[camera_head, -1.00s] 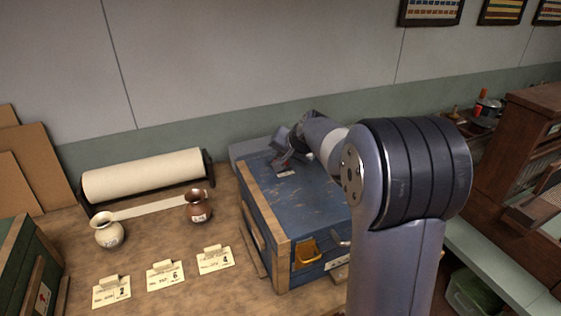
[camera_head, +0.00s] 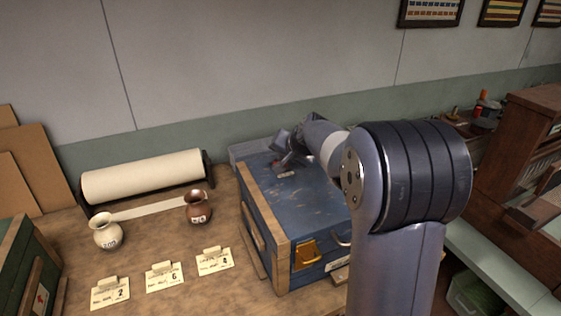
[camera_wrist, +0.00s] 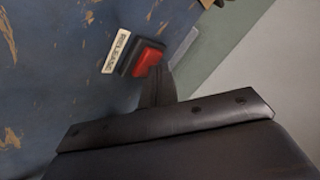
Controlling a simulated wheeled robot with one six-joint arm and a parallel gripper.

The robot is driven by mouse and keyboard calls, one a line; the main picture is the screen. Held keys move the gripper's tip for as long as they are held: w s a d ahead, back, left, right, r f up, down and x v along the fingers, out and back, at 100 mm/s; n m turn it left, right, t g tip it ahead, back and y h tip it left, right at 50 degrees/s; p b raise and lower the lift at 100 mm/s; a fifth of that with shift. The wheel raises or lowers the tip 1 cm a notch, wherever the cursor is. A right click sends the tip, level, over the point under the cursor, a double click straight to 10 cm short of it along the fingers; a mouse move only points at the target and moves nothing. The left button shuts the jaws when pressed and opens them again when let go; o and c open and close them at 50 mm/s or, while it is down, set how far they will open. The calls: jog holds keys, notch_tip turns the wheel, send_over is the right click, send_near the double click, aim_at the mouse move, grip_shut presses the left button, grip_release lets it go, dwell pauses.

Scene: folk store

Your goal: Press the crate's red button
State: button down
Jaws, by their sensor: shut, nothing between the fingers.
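The blue crate (camera_head: 300,205) with wooden edges stands on the bench in the head view. Its worn blue top fills the left of the wrist view (camera_wrist: 50,80). The red button (camera_wrist: 148,60) sits in a dark housing on the crate top, beside a white "RELEASE" label (camera_wrist: 117,52). My gripper (camera_wrist: 157,72) is shut and empty, its fingertips at the lower edge of the button in the picture. It partly covers the button, and I cannot tell whether they touch. In the head view my gripper (camera_head: 280,162) is low over the crate's far end.
A brown jug (camera_head: 198,208), a cream jug (camera_head: 107,232) and cards stand left of the crate. A paper roll (camera_head: 143,177) lies behind them. A green crate (camera_head: 22,265) is at far left. The wall is close behind the blue crate.

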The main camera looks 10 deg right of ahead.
jog(key=shift+r+p, duration=0.55)
jog(key=shift+r, duration=0.35)
jog(key=shift+r+p, duration=1.9)
jog(key=shift+r, duration=0.55)
